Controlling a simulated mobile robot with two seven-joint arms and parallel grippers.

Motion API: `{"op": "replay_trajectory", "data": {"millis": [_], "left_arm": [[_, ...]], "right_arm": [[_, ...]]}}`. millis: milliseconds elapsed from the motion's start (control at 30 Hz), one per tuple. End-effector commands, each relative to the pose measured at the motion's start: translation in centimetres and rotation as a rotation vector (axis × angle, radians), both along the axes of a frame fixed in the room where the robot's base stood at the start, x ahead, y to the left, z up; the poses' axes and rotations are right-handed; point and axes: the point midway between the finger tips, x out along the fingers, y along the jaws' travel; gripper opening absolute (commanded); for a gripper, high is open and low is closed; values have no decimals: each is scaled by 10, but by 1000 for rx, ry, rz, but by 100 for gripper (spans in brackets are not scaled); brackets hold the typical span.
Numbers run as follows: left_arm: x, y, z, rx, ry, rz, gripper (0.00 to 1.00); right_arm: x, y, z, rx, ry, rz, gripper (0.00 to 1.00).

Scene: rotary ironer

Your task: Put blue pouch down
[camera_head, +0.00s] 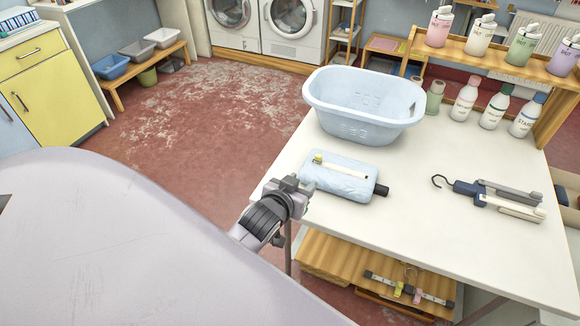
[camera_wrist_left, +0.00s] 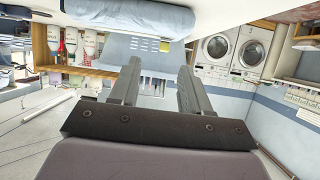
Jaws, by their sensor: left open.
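The blue pouch (camera_head: 335,184) is a light-blue padded bundle lying on the white table near its left edge. A pale strip with a yellow end lies across its top, and a dark end sticks out at its right. In the left wrist view the pouch (camera_wrist_left: 140,17) shows at the top, beyond the fingers and apart from them. My left gripper (camera_head: 296,186) is at the table's left edge, just left of the pouch. Its fingers in the left wrist view (camera_wrist_left: 160,72) are spread with nothing between them. My right gripper is not in view.
A light-blue basin (camera_head: 362,125) stands behind the pouch on the white table (camera_head: 440,240). Several bottles (camera_head: 465,99) stand at the back right. A folding hanger (camera_head: 490,194) lies at the right. The front middle of the table is clear. A wooden shelf (camera_head: 330,250) is below.

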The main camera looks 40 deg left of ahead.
Motion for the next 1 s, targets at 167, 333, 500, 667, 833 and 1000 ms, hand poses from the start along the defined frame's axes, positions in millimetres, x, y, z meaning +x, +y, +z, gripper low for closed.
{"op": "replay_trajectory", "data": {"millis": [167, 333, 500, 667, 833, 1000], "left_arm": [[-72, -34, -50, 20, 103, -155, 47], [-139, -67, -78, 10, 177, -290, 47], [-178, -84, -88, -6, 212, -358, 47], [-185, -88, -90, -11, 219, -371, 47], [-185, -88, -90, -10, 219, -370, 47], [-184, -87, -90, -11, 219, -369, 47]], "right_arm": [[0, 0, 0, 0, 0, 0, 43], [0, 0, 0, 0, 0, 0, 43], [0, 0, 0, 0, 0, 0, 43], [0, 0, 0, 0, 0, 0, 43], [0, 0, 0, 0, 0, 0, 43], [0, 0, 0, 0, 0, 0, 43]]}}
